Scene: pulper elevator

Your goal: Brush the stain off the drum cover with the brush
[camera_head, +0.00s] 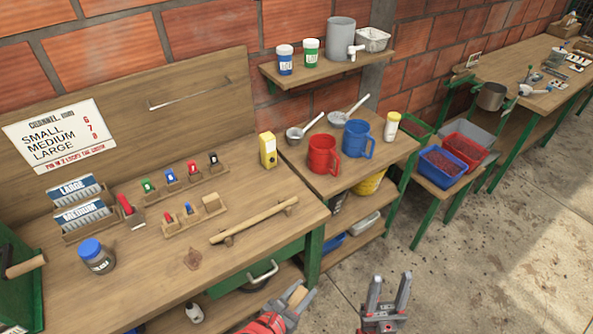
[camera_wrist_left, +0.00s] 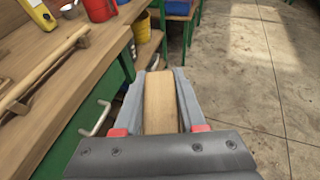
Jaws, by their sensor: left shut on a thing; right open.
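My left gripper (camera_head: 297,296) is shut on a pale wooden block, likely the brush (camera_wrist_left: 160,101), in front of the bench's front edge. No bristles show in the left wrist view, so I cannot tell how it faces. My right gripper (camera_head: 388,294) is open and empty, over the concrete floor to the right. A brown stain-like patch (camera_head: 192,259) lies on the bench top, left of the left gripper. A green machine part with a wooden handle (camera_head: 25,266) stands at the far left edge, mostly cut off; I cannot tell whether it is the drum cover.
The wooden bench (camera_head: 150,292) holds a blue-lidded jar (camera_head: 97,257), small racks and a raised wooden bar (camera_head: 254,221). Red (camera_head: 323,155) and blue mugs (camera_head: 358,140) stand farther back. The floor at right is clear.

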